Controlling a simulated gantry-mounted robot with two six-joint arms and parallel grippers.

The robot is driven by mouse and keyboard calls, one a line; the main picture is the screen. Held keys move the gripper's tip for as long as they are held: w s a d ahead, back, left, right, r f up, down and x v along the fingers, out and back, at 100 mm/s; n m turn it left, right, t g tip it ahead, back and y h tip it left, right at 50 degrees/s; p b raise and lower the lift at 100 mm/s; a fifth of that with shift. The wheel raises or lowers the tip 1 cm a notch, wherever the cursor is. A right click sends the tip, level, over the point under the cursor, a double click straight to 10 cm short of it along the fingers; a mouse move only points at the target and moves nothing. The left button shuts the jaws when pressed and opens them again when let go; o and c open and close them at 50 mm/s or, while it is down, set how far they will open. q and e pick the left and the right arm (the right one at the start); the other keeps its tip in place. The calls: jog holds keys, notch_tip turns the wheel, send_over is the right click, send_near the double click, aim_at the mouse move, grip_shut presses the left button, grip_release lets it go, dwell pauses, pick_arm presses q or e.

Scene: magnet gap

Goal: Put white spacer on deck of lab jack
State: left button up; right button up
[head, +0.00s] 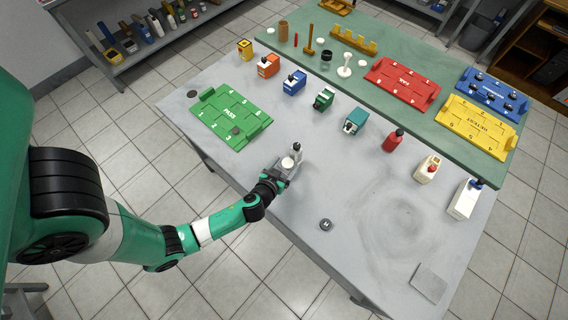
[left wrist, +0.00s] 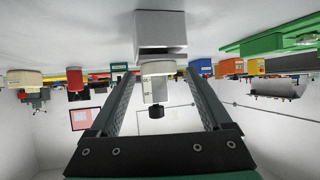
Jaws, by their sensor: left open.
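The white spacer (head: 288,163) is a short round disc. In the left wrist view, which is upside down, the white spacer (left wrist: 157,68) shows against the deck side of a grey block that looks like the lab jack (left wrist: 160,35). It seems to rest on that deck, but I cannot tell whether a thin gap is left. My left gripper (head: 286,169) is at the jack. In the left wrist view, the fingers of my left gripper (left wrist: 157,92) stand apart on both sides of the spacer. My right gripper is not in view.
A pale bottle with a dark cap (head: 297,150) stands close behind the spacer. A green tray (head: 231,118) lies to the left. Several coloured bottles and boxes line the back of the grey table. A dark round puck (head: 326,225) and a grey plate (head: 430,283) lie in front.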

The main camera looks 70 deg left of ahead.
pick_arm(q)
jog(key=shift+r, duration=0.2)
jog(key=p+v, duration=0.7)
jog(key=v, duration=0.5)
jog(key=shift+f, duration=0.15)
